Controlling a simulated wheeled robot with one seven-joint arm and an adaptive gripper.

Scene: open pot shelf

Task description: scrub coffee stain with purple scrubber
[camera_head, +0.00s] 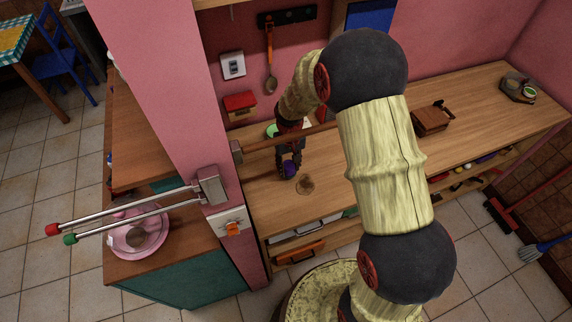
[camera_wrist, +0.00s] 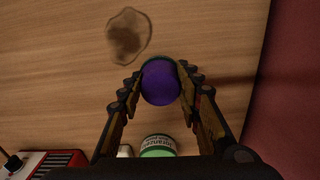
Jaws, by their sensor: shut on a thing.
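The purple scrubber (camera_wrist: 161,84) is a round purple pad between my fingers in the wrist view. In the head view the purple scrubber (camera_head: 289,169) shows at the tip of my gripper (camera_head: 290,164), over the wooden counter. My gripper (camera_wrist: 160,86) is shut on it. The coffee stain (camera_wrist: 128,35) is a brown irregular patch on the counter, ahead and left of the scrubber in the wrist view. In the head view the coffee stain (camera_head: 305,185) lies just right of and below the scrubber, apart from it. The gap between scrubber and counter is unclear.
A green-lidded jar (camera_wrist: 158,146) and a red box (camera_wrist: 50,163) stand behind the scrubber in the wrist view. A pink pillar (camera_head: 165,90) rises left of the counter. A brown block (camera_head: 430,121) sits farther right. Counter around the stain is clear.

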